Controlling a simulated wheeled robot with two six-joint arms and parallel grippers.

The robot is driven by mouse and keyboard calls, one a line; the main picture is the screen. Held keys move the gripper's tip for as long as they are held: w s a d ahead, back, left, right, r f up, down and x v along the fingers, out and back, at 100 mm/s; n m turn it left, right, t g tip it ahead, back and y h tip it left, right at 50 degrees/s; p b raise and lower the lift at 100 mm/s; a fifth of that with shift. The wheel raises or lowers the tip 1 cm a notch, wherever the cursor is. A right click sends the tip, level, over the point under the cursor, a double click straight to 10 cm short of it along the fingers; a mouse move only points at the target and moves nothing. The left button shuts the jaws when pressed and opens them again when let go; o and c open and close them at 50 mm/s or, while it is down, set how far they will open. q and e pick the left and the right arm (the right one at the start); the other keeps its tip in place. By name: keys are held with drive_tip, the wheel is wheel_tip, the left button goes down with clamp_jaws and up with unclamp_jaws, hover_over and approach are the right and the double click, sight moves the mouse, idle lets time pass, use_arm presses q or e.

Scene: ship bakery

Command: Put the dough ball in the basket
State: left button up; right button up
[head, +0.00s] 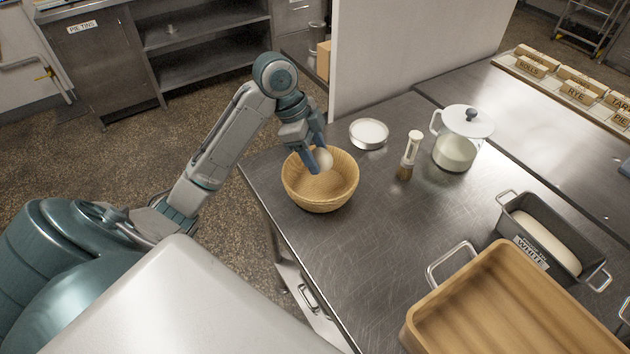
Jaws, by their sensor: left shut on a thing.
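The dough ball (325,155) is pale and round. My left gripper (321,160) is shut on it and holds it over the basket's opening, near the back rim. The basket (320,203) is round, woven and tan, and stands upright near the left edge of the steel table. A finger hides part of the ball, and I cannot tell whether the ball touches the basket. My right gripper is not in view.
A loaf pan (566,255) and a wooden tray with handles (480,283) lie at the right front. A white partition (400,50) rises behind.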

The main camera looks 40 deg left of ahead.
sight(321, 188)
use_arm(q)
wheel_tip(321, 188, down, 8)
drive_tip(key=shift+p, duration=0.55)
drive_tip(key=shift+f, duration=0.15)
drive_tip(key=o, duration=1)
drive_tip(key=b+v, duration=0.1)
drive_tip(key=v, duration=1.1)
